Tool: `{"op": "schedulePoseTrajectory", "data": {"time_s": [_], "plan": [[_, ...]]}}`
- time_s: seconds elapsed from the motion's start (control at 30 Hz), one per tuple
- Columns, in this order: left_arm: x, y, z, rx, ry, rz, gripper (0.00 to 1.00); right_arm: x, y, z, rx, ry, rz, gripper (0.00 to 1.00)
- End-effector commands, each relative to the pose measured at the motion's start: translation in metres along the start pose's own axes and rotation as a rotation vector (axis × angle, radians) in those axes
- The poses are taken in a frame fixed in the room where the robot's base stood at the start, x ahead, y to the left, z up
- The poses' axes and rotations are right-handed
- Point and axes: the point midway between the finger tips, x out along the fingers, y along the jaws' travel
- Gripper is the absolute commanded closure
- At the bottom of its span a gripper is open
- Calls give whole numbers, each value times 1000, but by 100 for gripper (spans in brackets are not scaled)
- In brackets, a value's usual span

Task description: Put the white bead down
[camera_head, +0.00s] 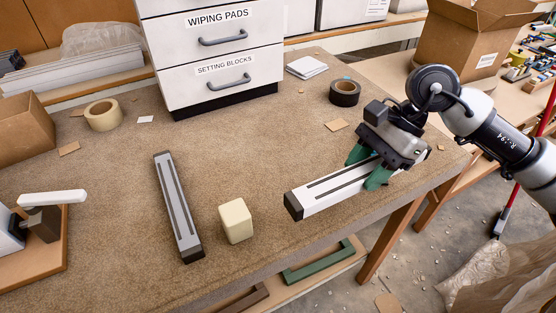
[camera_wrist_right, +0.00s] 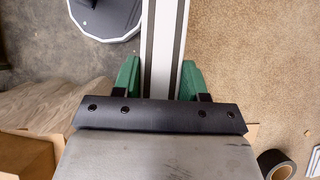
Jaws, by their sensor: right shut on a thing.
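The white bead (camera_head: 326,191) is a long white bar with dark grooves along it and a dark end block. My right gripper (camera_head: 370,168) is shut on it, with green fingers on either side. The bead runs from the gripper toward the lower left, near the table's front right edge. In the right wrist view, the bead (camera_wrist_right: 164,45) passes between the green fingers of the gripper (camera_wrist_right: 160,80). Its far part is hidden by the gripper. I cannot tell whether the bead touches the table. My left gripper is not in view.
A grey bar with dark ends (camera_head: 177,205) and a cream block (camera_head: 236,221) stand on the brown table (camera_head: 120,215). Black tape (camera_head: 345,92), beige tape (camera_head: 103,114) and a drawer cabinet (camera_head: 215,60) are farther back. Bare table lies between the block and the bead.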

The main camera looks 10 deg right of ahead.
Motion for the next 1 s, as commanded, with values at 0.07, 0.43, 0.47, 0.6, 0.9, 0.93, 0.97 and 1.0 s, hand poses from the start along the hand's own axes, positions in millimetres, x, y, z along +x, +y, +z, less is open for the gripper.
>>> {"op": "schedulePoseTrajectory", "data": {"time_s": [0.07,0.43,0.47,0.6,0.9,0.93,0.97,1.0], "plan": [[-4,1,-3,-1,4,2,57,4,-10,0,0,-3,1,85],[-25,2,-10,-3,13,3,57,48,-90,-19,-1,-2,2,85],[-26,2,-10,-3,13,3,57,52,-95,-21,0,-1,2,85],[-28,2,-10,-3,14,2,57,61,-110,-25,-2,-1,0,85],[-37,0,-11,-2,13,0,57,82,-112,-39,1,0,5,85],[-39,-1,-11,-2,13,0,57,86,-113,-42,1,-1,5,85],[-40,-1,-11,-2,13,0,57,90,-113,-44,0,-1,4,85],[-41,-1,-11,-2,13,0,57,94,-113,-46,0,-1,3,85]]}}
